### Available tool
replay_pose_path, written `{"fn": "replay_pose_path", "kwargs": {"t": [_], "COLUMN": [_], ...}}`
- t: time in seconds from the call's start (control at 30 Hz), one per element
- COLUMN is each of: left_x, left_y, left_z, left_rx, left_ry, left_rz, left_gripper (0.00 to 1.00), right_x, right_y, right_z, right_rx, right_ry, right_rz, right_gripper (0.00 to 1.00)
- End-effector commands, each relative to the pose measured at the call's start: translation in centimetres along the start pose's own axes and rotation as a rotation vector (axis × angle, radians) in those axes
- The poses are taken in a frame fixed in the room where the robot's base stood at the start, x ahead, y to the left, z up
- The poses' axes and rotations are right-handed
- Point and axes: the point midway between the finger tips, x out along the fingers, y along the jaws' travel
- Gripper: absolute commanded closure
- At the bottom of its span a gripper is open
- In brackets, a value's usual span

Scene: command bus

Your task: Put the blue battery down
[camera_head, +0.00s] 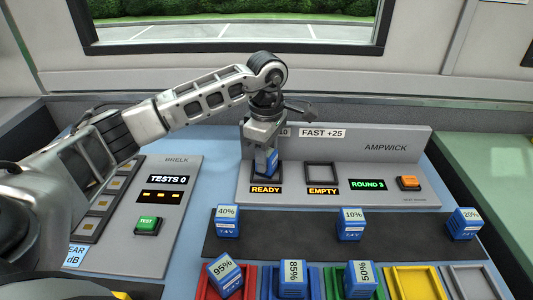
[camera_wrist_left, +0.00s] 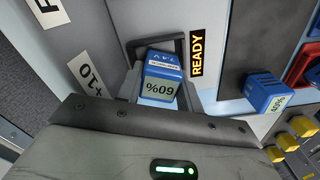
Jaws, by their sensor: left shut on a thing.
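My left gripper (camera_head: 264,152) points down at the left bay (camera_head: 283,168) of the grey AMPWICK charger (camera_head: 390,170) and is shut on a blue battery (camera_head: 270,164). In the left wrist view the blue battery (camera_wrist_left: 164,70) reads 60% upside down, and it overlaps the dark bay frame (camera_wrist_left: 178,46). I cannot tell whether it is fully seated in the bay. The orange READY display (camera_head: 266,189) is just in front of this bay. The right bay (camera_head: 321,176) is empty, with an EMPTY display (camera_head: 323,191). My right gripper is not in view.
Blue batteries marked 40% (camera_head: 227,222), 10% (camera_head: 351,224) and 20% (camera_head: 464,224) stand on a dark strip (camera_head: 290,232). Others stand in coloured trays in front; the yellow tray (camera_head: 416,283) is empty. The BRELK tester (camera_head: 176,190) with a green TEST button (camera_head: 147,225) is at left.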

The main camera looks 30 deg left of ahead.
Motion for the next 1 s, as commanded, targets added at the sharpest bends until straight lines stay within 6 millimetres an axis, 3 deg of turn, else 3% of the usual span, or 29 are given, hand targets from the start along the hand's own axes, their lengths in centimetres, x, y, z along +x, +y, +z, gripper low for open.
{"fn": "replay_pose_path", "kwargs": {"t": [0.07, 0.1, 0.13, 0.17, 0.57, 1.0], "left_x": [0.4, 0.2, 0.2, 0.2, -0.9, -9.7], "left_y": [0.0, 0.0, 0.0, 0.0, 0.0, 0.1], "left_z": [0.0, 0.0, 0.0, 0.0, 0.0, 0.0], "left_rx": [0.000, -0.001, -0.001, -0.001, -0.001, 0.000], "left_ry": [0.000, 0.000, 0.000, 0.000, 0.000, -0.001], "left_rz": [0.000, 0.000, 0.000, 0.000, 0.002, 0.003], "left_gripper": [0.91, 0.53, 0.44, 0.42, 0.42, 0.42], "right_x": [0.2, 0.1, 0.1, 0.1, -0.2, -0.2], "right_y": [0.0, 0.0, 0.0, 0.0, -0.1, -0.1], "right_z": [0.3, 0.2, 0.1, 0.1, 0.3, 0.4], "right_rx": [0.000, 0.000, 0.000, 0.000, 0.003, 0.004], "right_ry": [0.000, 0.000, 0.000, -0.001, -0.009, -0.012], "right_rz": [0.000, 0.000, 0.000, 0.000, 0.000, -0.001], "right_gripper": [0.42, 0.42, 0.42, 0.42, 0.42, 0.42]}}
